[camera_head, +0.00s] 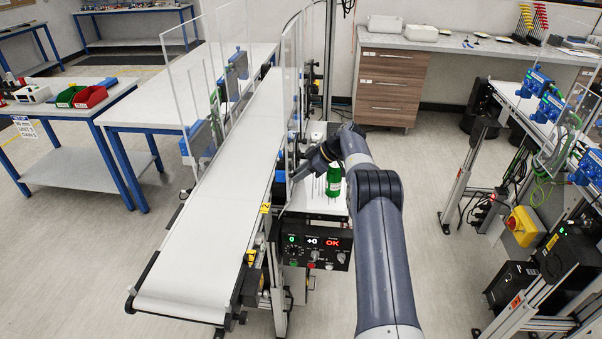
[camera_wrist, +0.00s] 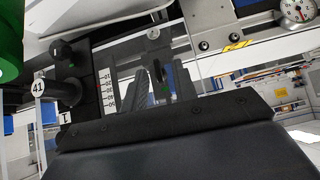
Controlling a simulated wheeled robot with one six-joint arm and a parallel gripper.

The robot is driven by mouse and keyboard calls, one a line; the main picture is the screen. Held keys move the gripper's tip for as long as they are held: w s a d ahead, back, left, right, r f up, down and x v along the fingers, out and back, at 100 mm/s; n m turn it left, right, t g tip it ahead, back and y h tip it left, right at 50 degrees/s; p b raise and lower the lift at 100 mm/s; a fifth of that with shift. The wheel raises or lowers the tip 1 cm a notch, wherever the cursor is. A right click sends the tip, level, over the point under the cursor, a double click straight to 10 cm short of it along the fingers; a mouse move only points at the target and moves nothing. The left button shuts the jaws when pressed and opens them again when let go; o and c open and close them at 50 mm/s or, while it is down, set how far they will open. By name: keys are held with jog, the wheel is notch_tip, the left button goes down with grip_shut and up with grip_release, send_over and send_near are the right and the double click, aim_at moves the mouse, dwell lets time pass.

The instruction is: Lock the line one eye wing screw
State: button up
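The eye wing screw is not clear in either view. In the wrist view, a small dark oval part (camera_wrist: 153,33) sits on a metal bracket beyond my gripper (camera_wrist: 161,72); I cannot tell whether it is the screw. The two grey fingers look apart, with a dark part bearing a green mark visible between them. I see no firm grasp. In the head view, my gripper (camera_head: 312,168) is low beside the right side of the belt conveyor (camera_head: 215,215), near its clear guard, and its fingers are hard to make out.
In the wrist view, black knobs (camera_wrist: 62,50), a numbered scale (camera_wrist: 106,90) and a dial (camera_wrist: 296,10) are near. Clear guards (camera_head: 290,85) rise beside the belt.

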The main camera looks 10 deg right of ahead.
jog(key=b+v, duration=0.1)
jog(key=v, duration=0.9)
jog(key=shift+d+r+b, duration=0.25)
jog(key=shift+r+b, duration=0.05)
jog(key=shift+s, duration=0.1)
jog(key=p+x, duration=0.1)
jog(key=x, duration=0.9)
jog(key=shift+a+f+p, duration=0.2)
jog(key=shift+f+p, duration=0.05)
jog(key=shift+p, duration=0.05)
